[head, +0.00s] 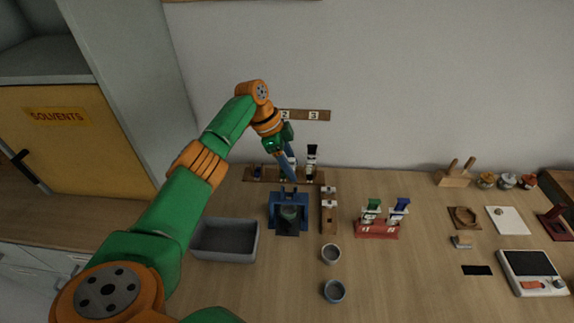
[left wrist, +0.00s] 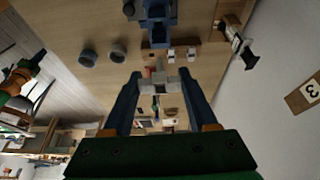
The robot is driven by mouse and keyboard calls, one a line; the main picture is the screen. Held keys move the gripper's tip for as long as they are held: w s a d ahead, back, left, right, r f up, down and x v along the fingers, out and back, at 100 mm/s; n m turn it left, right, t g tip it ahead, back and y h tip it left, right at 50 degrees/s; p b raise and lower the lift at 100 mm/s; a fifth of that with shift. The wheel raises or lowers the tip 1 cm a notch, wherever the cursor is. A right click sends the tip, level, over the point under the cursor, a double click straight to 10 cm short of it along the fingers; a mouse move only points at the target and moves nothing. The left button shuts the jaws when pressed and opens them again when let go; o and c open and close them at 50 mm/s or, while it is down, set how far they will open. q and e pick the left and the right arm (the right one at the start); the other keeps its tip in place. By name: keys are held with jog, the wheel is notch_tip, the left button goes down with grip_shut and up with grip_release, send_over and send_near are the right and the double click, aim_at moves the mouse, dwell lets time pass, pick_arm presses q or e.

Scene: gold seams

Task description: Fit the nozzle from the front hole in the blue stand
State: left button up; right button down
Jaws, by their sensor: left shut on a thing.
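The blue stand (head: 276,199) stands on the bench below my left gripper in the head view, with a dark greenish part in its middle. It also shows at the top of the left wrist view (left wrist: 157,12). My left gripper (head: 293,178) points down just above and behind the stand. In the left wrist view its blue fingers (left wrist: 157,84) are shut on a small pale grey piece, seemingly the nozzle (left wrist: 157,79). A wooden block (head: 329,220) with two small pale pieces stands right of the stand. An orange and green arm, seemingly my right, shows at the left of the wrist view.
A grey bin (head: 225,241) lies left of the stand. Two small cups (head: 331,254) (head: 334,291) stand in front. A red rack (head: 377,231) with green and blue-topped items is to the right. A wooden rack (head: 252,179) with dark items stands behind, against the wall.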

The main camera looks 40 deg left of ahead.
pick_arm(q)
jog(key=f+b, duration=0.3)
jog(key=shift+s+a+f, duration=0.1)
jog(key=shift+a+f, duration=0.15)
jog(key=shift+f, duration=0.1)
jog(key=shift+f, duration=0.15)
jog(key=shift+f, duration=0.3)
dwell(0.7)
jog(key=shift+f+b, duration=0.3)
jog(key=shift+f, duration=0.2)
dwell(0.4)
jog(key=shift+f+b, duration=2.5)
jog(key=shift+f, duration=0.8)
dwell(0.8)
